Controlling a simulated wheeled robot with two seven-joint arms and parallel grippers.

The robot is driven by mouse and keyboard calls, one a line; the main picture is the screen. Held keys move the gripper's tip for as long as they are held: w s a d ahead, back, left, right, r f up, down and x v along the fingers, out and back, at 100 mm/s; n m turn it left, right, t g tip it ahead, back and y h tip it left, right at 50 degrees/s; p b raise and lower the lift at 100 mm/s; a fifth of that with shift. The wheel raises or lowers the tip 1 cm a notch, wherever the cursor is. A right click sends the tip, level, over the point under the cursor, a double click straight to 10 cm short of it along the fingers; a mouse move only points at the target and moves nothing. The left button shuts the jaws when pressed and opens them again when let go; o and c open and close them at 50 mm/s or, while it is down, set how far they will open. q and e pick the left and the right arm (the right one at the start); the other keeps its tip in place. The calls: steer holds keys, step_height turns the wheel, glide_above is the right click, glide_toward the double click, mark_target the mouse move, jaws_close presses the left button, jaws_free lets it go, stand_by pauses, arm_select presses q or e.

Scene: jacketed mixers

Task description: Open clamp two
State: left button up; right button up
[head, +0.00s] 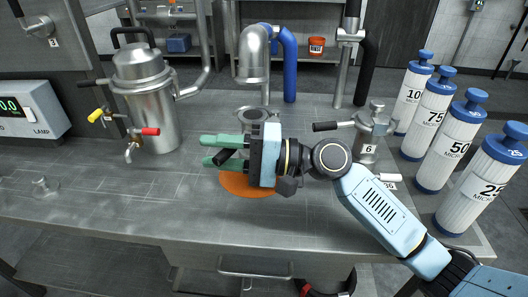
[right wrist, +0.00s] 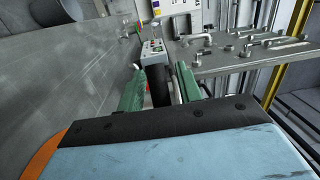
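My right gripper (head: 222,151) reaches in from the right over the bench, its green fingers pointing left. A black handle (head: 226,156) shows at the fingers, near a metal pipe fitting (head: 258,115); its number tag is hidden, so I cannot tell whether it is clamp two. In the right wrist view, the dark handle (right wrist: 157,88) lies between the two fingers of my right gripper (right wrist: 160,85). Gaps seem to show on both sides of it, so the fingers look open around it. Most of the fitting is hidden behind the gripper. My left gripper is out of view.
An orange disc (head: 243,186) lies under the gripper. A steel vessel (head: 148,95) with yellow and red valve handles stands left. A fitting tagged 6 (head: 367,135) and several white filter cartridges (head: 443,140) stand right. The front left bench top (head: 120,200) is mostly clear.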

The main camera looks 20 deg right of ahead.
steer(key=r+v, duration=0.1)
steer(key=v, duration=1.2)
steer(key=shift+f, duration=0.5)
steer(key=shift+s, duration=0.1)
steer(key=shift+c, duration=0.4)
